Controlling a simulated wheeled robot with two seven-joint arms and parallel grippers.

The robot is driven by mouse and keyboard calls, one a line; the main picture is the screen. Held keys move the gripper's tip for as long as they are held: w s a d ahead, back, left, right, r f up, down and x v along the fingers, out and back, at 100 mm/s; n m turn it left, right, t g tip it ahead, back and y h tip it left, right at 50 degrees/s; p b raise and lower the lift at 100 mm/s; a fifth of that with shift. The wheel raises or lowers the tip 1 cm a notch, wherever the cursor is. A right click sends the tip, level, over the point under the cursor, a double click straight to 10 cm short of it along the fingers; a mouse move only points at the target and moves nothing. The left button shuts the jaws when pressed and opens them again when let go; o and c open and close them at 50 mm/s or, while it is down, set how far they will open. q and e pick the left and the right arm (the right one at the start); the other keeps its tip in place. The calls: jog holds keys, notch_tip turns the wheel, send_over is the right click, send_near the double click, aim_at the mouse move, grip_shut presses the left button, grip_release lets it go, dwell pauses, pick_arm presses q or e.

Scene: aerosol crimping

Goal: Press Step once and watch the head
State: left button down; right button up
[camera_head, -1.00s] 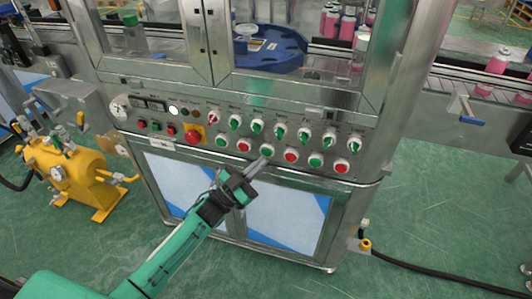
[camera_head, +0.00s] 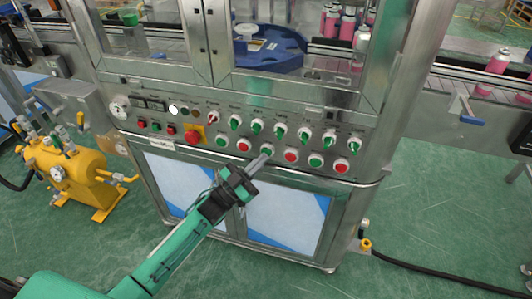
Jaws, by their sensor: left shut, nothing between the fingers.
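The steel control panel (camera_head: 330,134) on the machine front carries a row of green and red push buttons under a row of selector switches. A green button (camera_head: 267,149) in the lower row sits just beyond the tip of my left gripper (camera_head: 262,160). The gripper is shut with nothing between its fingers and points up and right at that button. I cannot tell whether the tip touches it. The button labels are too small to read, so I cannot tell which is Step. Behind the glass, a blue rotary table (camera_head: 268,56) shows; the crimping head is not clearly seen. My right gripper is out of view.
A red emergency stop on a yellow plate (camera_head: 194,134) is left of the button row. A yellow tank (camera_head: 72,172) stands on the green floor at left. Pink cans (camera_head: 497,62) stand on the conveyor at right. A black hose (camera_head: 430,267) lies on the floor at right.

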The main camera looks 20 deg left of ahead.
pick_arm(q)
jog(key=shift+w, duration=0.4)
dwell(0.4)
jog(key=shift+s, duration=0.1)
jog(key=shift+s+p, duration=0.35)
jog(key=shift+s, duration=0.35)
jog(key=shift+s, duration=0.1)
jog(key=s+p, duration=0.2)
jog(key=s, duration=0.2)
jog(key=shift+s+a, duration=0.1)
jog(key=shift+s, duration=0.3)
